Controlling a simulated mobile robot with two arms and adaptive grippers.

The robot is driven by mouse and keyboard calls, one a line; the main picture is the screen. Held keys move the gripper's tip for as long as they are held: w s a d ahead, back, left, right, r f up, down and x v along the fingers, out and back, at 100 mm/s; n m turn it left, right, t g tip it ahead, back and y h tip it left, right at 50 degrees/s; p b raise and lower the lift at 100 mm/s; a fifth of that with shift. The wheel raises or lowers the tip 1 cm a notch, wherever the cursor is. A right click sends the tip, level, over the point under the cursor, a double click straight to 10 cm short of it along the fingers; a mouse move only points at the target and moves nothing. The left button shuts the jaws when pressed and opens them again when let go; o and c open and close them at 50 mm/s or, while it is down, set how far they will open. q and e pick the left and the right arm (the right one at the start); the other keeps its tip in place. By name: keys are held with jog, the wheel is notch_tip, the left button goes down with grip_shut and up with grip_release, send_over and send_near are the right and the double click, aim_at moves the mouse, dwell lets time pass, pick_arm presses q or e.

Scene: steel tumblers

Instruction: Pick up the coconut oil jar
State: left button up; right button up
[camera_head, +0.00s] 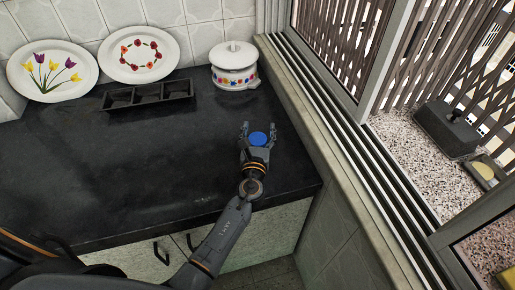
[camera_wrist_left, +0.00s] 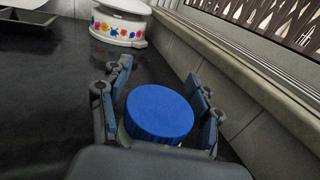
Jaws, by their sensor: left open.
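The coconut oil jar (camera_head: 258,138) shows as a round blue lid on the black counter near its right end. In the left wrist view the blue lid (camera_wrist_left: 159,115) fills the middle, with a little of the pale jar body below it. My left gripper (camera_head: 259,128) is open, with one finger on each side of the jar. The fingers (camera_wrist_left: 162,90) also show left and right of the lid in the left wrist view, and I cannot tell if they touch the jar. The jar's lower part is hidden. My right gripper is not in view.
A white lidded pot with a flower band (camera_head: 234,66) stands behind the jar. A dark sectioned tray (camera_head: 148,95) and two flowered plates (camera_head: 52,71) (camera_head: 139,54) are at the back left. The window sill (camera_head: 317,130) runs along the right. The counter's left and middle are clear.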

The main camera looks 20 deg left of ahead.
pick_arm(q)
grip_shut()
jog(key=shift+r, duration=0.15)
